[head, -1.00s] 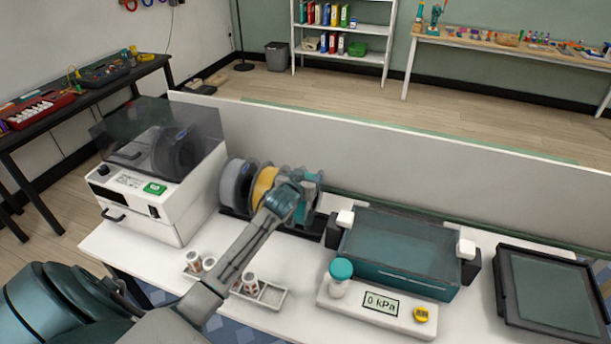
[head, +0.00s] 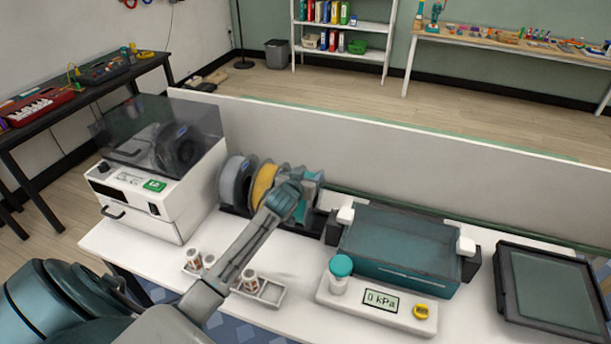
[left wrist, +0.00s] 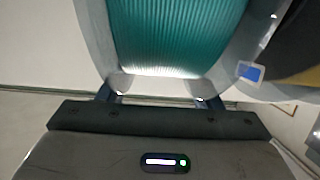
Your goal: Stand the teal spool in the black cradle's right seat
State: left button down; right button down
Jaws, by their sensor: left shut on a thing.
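The teal spool (head: 314,180) stands upright at the right end of the black cradle (head: 234,210), partly hidden behind my left gripper (head: 294,196). In the left wrist view the teal winding (left wrist: 175,35) fills the top, between pale flanges. My left gripper's fingers (left wrist: 162,92) are shut on the spool's near side. A yellow spool (head: 264,182) and a grey spool (head: 234,182) stand to its left in the cradle. I cannot tell whether the teal spool rests fully in the right seat. My right gripper is not in view.
A white machine with a dark lid (head: 165,190) stands left of the cradle. A teal-walled box (head: 400,250) stands to the right, with a gauge base (head: 350,312) in front. A small tray (head: 268,292) lies in front. A low partition (head: 400,145) runs behind.

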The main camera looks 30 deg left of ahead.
pick_arm(q)
jog(key=shift+r, duration=0.15)
jog(key=shift+c, duration=1.8)
grip_release()
jog(key=shift+s+f, duration=0.1)
jog(key=shift+f, duration=0.1)
jog(key=b+v, duration=0.2)
jog(key=v, duration=0.7)
jog(key=shift+s+r, duration=0.2)
jog(key=shift+s+d+r+b, duration=0.2)
jog(key=shift+s+r+b, duration=0.15)
jog(key=shift+s, duration=0.25)
jog(key=shift+f, duration=0.1)
